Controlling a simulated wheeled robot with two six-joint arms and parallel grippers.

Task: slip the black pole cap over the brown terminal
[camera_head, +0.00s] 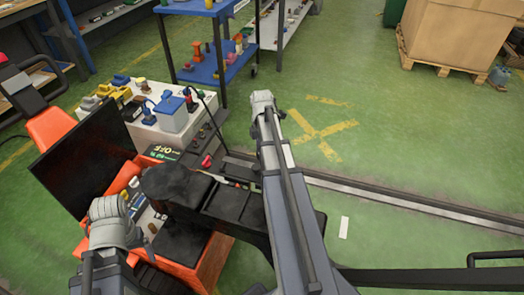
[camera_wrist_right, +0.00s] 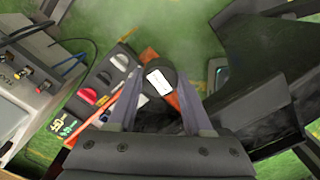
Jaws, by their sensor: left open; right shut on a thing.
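In the right wrist view, my right gripper (camera_wrist_right: 159,90) is shut on the black pole cap (camera_wrist_right: 161,67), a short dark round piece with a white label. The cap sits between the fingertips, clear of the panel beside it. In the head view, my right arm reaches up the middle, and its fingers and the cap are hidden. I cannot make out the brown terminal with certainty in either view.
A dark panel (camera_wrist_right: 101,92) with red, grey and white knobs lies left of the cap. A pale device with terminals (camera_wrist_right: 17,96) stands further left.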

